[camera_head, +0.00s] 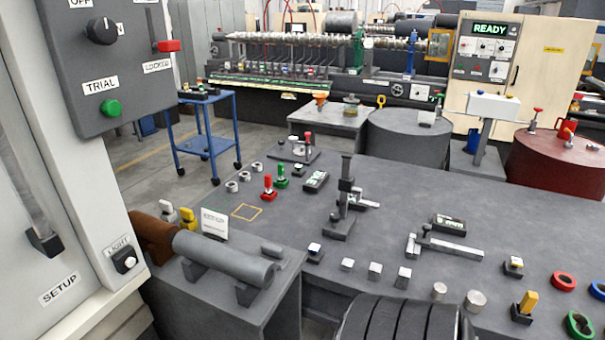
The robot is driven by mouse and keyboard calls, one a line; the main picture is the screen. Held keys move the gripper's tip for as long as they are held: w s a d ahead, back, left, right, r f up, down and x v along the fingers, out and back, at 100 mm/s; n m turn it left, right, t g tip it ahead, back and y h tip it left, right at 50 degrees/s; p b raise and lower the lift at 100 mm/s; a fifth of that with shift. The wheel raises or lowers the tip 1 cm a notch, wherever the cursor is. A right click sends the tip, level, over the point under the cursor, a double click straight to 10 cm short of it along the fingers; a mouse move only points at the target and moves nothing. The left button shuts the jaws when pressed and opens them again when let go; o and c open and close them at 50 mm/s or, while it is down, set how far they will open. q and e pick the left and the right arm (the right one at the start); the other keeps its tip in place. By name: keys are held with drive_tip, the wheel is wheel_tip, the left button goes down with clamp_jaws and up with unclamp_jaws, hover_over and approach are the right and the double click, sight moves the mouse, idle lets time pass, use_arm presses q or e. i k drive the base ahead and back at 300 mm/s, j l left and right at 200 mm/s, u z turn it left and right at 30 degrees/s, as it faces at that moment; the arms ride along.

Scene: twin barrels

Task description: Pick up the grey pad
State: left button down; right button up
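A small dark grey block (272,250), the thing here that looks most like the grey pad, lies on the low grey side table (215,305) at the lower left. It is just right of a white card (214,223) and behind the right end of a grey cylinder (222,256) resting on cradles. It is small in this view, and I cannot tell for sure that it is the pad. Neither of my grippers shows in this view.
The large dark workbench (390,235) holds gauges, a caliper (445,245), metal blocks and colored rings. A grey barrel (408,140) and a red barrel (555,160) stand behind it. A machine cabinet (60,280) blocks the left. Floor shows around the blue cart (205,145).

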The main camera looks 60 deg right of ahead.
sight(270, 252)
drive_tip(key=z, duration=1.8)
drive_tip(key=i+l+u, duration=0.15)
drive_tip(key=l+u, duration=0.15)
